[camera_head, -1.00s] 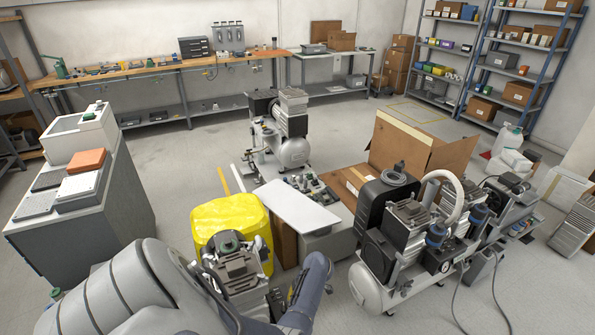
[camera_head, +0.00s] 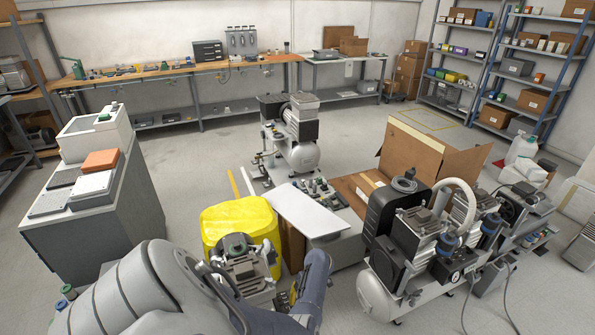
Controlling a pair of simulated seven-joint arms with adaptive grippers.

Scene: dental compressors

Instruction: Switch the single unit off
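Several compressors stand here, and I cannot tell for certain which is the single unit. One compressor (camera_head: 302,135) with a light grey tank stands alone on the floor at the back middle. A larger compressor (camera_head: 425,240) with a white tank, a black canister and a gauge stands at the right front. No switch position can be read. My grey arm fills the bottom left, but neither gripper's fingers can be seen.
A yellow container (camera_head: 241,222), a pale panel (camera_head: 303,209) and an open cardboard box (camera_head: 428,152) crowd the middle. A grey cabinet (camera_head: 110,215) stands left. A workbench (camera_head: 180,72) and shelves (camera_head: 515,75) line the back. Floor is clear between cabinet and back compressor.

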